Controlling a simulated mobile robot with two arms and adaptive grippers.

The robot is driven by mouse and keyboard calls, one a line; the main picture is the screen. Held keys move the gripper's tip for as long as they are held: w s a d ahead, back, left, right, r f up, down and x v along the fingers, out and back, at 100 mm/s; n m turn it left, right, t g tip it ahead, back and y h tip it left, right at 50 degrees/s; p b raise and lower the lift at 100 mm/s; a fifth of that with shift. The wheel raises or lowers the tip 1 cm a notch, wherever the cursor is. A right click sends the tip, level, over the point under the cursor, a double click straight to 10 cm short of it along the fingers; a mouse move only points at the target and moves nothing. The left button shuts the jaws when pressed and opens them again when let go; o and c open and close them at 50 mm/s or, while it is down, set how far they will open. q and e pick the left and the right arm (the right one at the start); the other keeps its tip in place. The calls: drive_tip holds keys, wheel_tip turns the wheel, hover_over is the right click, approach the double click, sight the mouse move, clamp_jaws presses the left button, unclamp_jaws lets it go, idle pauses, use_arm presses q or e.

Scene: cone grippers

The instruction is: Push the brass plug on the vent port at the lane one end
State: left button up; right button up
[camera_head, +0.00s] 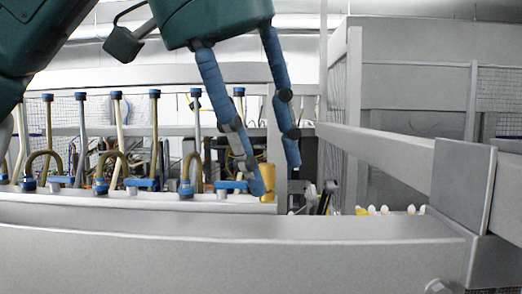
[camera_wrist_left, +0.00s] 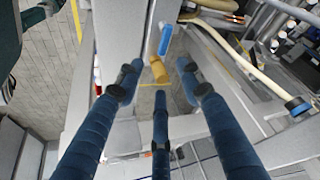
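The brass plug (camera_head: 269,181) is a short gold cylinder at the right end of a pale rail (camera_head: 130,198). It also shows in the left wrist view (camera_wrist_left: 159,70), beyond my fingertips. My left gripper (camera_head: 276,176) reaches down from above with its blue fingers spread. In the head view one fingertip overlaps the plug's left side, and another finger hangs to its right. In the left wrist view my left gripper (camera_wrist_left: 158,90) is open and the plug shows in line with the gap. I cannot tell whether a finger touches it. The vent port under the plug is not clearly visible.
Blue-capped upright tubes (camera_head: 155,130), curved brown hoses (camera_head: 110,160) and blue handles (camera_head: 230,185) line the rail to the left. A grey beam (camera_head: 220,245) crosses the front. A grey post and rail frame (camera_head: 463,185) stands at the right.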

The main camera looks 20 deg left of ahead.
use_arm(q)
drive_tip(key=o, duration=0.3)
drive_tip(key=shift+r+p, duration=1.25)
drive_tip(key=shift+r, duration=1.25)
